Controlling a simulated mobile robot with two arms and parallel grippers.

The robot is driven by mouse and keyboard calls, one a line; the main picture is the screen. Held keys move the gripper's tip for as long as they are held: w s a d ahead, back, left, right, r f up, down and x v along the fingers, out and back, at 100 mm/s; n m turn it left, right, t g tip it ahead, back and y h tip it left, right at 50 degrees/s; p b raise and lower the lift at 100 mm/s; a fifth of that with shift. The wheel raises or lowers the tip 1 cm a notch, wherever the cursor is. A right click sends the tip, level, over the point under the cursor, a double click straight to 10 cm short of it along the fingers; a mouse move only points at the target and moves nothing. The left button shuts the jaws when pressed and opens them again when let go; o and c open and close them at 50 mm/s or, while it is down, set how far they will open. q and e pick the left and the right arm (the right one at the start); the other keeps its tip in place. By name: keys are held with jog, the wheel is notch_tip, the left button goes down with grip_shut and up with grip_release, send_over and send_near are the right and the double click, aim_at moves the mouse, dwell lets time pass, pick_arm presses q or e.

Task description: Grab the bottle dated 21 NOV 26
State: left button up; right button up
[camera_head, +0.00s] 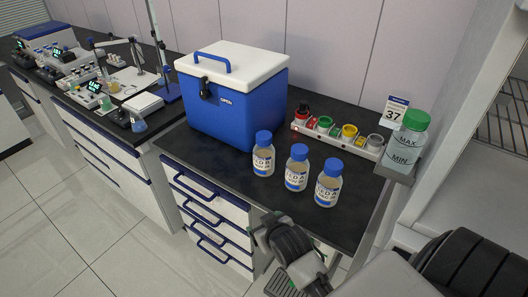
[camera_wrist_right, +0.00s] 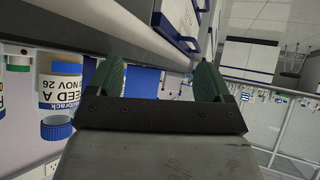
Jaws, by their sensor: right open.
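Three clear bottles with blue caps and white labels stand upright in a slanting row on the dark bench: a left bottle (camera_head: 263,161), a middle bottle (camera_head: 297,175) and a right bottle (camera_head: 328,189). Their dates are too small to read surely in the head view. My left gripper is out of view.
A blue cooler box (camera_head: 232,108) with a white lid stands behind the bottles. A white rack (camera_head: 338,139) with coloured caps lies at the back. A green-capped jar (camera_head: 403,145) marked MAX and MIN stands at the right. Bare bench (camera_head: 220,170) lies left of the bottles.

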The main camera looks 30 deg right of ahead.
jog(key=w+d+r+m+t+h, duration=0.25)
jog(key=w+d+r+t, duration=0.25)
jog(key=w+r, duration=0.45)
notch_tip(320, 180, up, 10)
jog(key=m+t+h, duration=0.2)
jog(key=t+h, duration=0.1)
send_over(266, 142)
jog(key=r+v, duration=0.1)
jog(key=v, duration=0.4)
jog(key=shift+h, duration=0.25)
notch_tip(266, 142, down, 8)
jog(key=shift+a+f+p, duration=0.1)
jog(key=shift+a+p, duration=0.05)
jog(key=shift+p, duration=0.35)
jog(key=p+x, duration=0.1)
jog(key=x, duration=0.5)
jog(key=shift+w, duration=0.25)
jog(key=shift+w+d+n, duration=0.25)
jog(key=shift+w+d, duration=0.1)
jog(key=shift+w, duration=0.1)
grip_shut()
